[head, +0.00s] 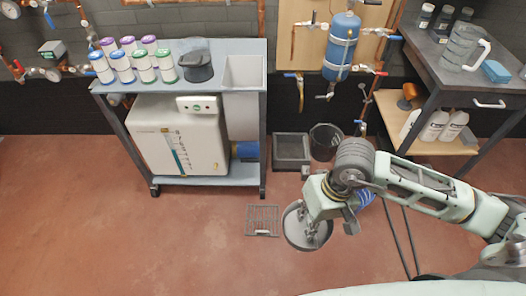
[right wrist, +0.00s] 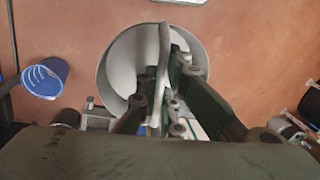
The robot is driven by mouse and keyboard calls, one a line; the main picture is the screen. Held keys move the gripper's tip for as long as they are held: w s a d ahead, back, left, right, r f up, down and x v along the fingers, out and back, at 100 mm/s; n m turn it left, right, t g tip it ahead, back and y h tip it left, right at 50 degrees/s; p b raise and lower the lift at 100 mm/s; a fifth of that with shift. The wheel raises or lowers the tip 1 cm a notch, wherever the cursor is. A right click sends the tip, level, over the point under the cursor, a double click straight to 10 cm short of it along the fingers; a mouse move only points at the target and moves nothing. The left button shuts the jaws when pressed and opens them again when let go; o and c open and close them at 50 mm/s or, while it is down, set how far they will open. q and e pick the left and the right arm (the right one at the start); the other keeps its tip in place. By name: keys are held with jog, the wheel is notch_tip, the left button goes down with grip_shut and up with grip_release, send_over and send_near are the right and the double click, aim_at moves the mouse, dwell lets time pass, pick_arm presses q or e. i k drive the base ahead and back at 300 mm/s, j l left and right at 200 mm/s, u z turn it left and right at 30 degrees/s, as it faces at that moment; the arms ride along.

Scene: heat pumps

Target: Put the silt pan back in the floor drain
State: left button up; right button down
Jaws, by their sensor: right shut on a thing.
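The silt pan (head: 290,230) is a round grey pan with an upright handle. My right gripper (head: 311,232) is shut on that handle, with the pan below its fingers. In the right wrist view the pan (right wrist: 118,62) lies beyond the fingers (right wrist: 163,95), with the handle between them. The pan looks roughly level; its height above the floor is hard to tell. A slotted metal grate (head: 262,219) lies on the floor just left of the pan. I cannot make out the drain opening for certain; the pan and gripper hide the floor under them. My left gripper is not in view.
A square grey basin (head: 291,148) and a black bucket (head: 325,141) stand near the wall. A blue bucket (head: 366,196) is partly behind my arm; it also shows in the right wrist view (right wrist: 45,78). A wheeled cart (head: 208,181) stands left. The front-left floor is clear.

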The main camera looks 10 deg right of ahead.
aim_at(290, 155)
jog(key=i+l+u, duration=0.15)
jog(key=l, duration=0.2)
jog(key=i+l+u, duration=0.15)
jog(key=l, duration=0.2)
jog(key=i+l+u, duration=0.3)
jog(key=l, duration=0.45)
jog(key=i+l+u, duration=0.15)
jog(key=l, duration=0.25)
